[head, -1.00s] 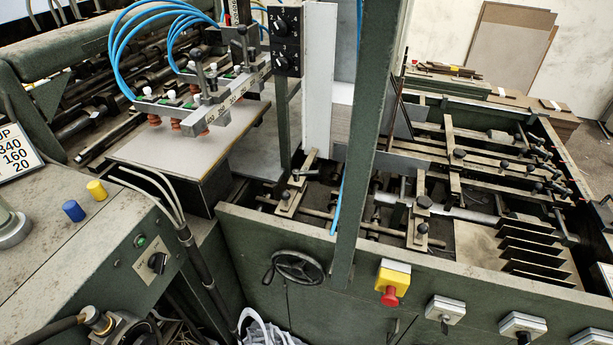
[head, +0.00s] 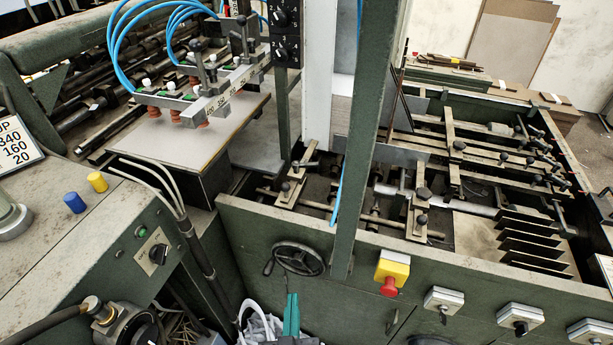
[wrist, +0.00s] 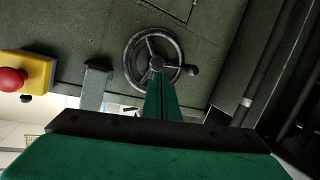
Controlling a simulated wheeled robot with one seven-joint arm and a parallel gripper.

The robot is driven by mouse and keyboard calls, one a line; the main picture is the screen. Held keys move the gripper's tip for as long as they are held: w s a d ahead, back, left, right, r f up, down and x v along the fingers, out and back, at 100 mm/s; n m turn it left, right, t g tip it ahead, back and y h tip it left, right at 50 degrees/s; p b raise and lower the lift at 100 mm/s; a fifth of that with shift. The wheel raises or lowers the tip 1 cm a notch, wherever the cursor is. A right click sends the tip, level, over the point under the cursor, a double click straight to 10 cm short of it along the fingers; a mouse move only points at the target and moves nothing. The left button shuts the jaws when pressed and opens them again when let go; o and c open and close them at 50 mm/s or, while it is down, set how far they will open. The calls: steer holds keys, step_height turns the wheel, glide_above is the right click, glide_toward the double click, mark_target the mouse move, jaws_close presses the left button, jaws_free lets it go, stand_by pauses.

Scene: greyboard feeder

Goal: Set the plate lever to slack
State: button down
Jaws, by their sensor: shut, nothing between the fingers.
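No part is clearly labelled as the plate lever, and I cannot tell which one it is. A black handwheel (head: 299,258) with a side knob sits on the green front panel of the machine. It also shows in the wrist view (wrist: 133,62), just beyond my fingertips in the picture. My gripper (head: 292,297) has green fingers, pressed together and empty. It is low in front of the panel, below the handwheel in the head view.
A yellow box with a red stop button (head: 390,284) is right of the handwheel, with several grey switch boxes (head: 444,302) beyond. A green upright post (head: 361,150) stands in front of the feeder. A control cabinet (head: 75,255) with a rotary switch (head: 158,254) is at left.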

mark_target(311, 166)
steer(key=w+a+r+m+h, duration=0.1)
steer(key=w+r+m+h, duration=0.2)
steer(key=w+r, duration=0.3)
steer(key=w+a+r+m+h, duration=0.1)
steer(key=w+r+m+h, duration=0.2)
steer(key=w+r, duration=0.4)
step_height(311, 166, up, 8)
steer(key=shift+w+r+m+g, duration=0.25)
steer(key=shift+m+g, duration=0.05)
steer(key=x, duration=1.4)
steer(key=shift+a, duration=0.1)
